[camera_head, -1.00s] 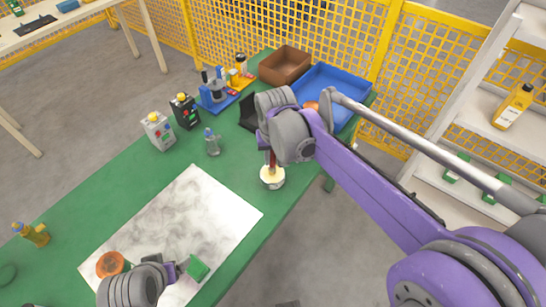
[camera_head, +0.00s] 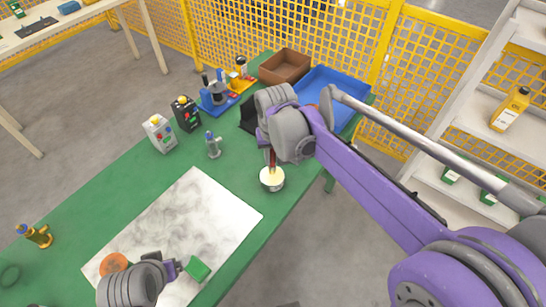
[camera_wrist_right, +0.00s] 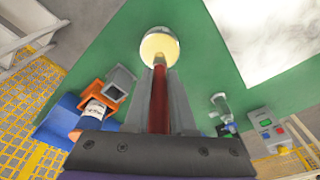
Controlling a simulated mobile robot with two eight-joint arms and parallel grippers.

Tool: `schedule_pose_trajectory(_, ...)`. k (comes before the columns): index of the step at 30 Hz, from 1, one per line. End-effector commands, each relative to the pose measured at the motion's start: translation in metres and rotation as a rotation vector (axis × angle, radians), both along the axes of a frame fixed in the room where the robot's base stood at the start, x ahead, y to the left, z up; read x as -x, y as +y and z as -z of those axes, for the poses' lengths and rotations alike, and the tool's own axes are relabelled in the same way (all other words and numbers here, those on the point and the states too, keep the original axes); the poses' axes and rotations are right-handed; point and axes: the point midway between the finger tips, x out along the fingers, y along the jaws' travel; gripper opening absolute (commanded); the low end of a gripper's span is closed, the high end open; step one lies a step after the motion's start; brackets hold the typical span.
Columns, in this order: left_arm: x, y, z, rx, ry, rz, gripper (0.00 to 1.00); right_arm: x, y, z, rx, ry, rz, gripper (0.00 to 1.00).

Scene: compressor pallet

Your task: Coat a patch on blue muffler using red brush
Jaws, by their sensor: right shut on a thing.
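My right gripper (camera_head: 272,150) points down near the table's right edge. It is shut on the red brush (camera_head: 272,160), which stands upright; its red handle also shows between the fingers in the wrist view (camera_wrist_right: 159,100). The brush's lower end is at a small round pot (camera_head: 272,183) with cream-coloured contents; the pot also shows in the wrist view (camera_wrist_right: 159,43). I cannot tell how deep the bristles are. My left gripper (camera_head: 178,270) is low over the pale mat, beside a green block (camera_head: 197,268); I cannot tell whether it holds it. I cannot make out a blue muffler with certainty.
The pale marbled mat (camera_head: 190,215) lies on the green table (camera_head: 110,185). An orange round thing (camera_head: 113,264) is beside my left gripper. A small bottle (camera_head: 213,145), two button boxes (camera_head: 160,132), a blue tray (camera_head: 345,88) and a brown bin (camera_head: 285,65) stand farther back.

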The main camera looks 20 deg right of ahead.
Motion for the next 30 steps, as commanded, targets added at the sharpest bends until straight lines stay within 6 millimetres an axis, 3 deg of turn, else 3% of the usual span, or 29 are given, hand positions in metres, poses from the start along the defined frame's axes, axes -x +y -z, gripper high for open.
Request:
schedule_pose_trajectory(16,-0.011,0.0,-0.037,0.0,-0.021,0.0,0.85,-0.001,0.0,-0.047,-0.001,-0.002,0.0,0.0)
schedule_pose_trajectory(30,-0.011,0.0,-0.037,0.0,-0.021,0.0,0.85,0.0,0.0,-0.048,0.0,-0.001,0.0,0.0)
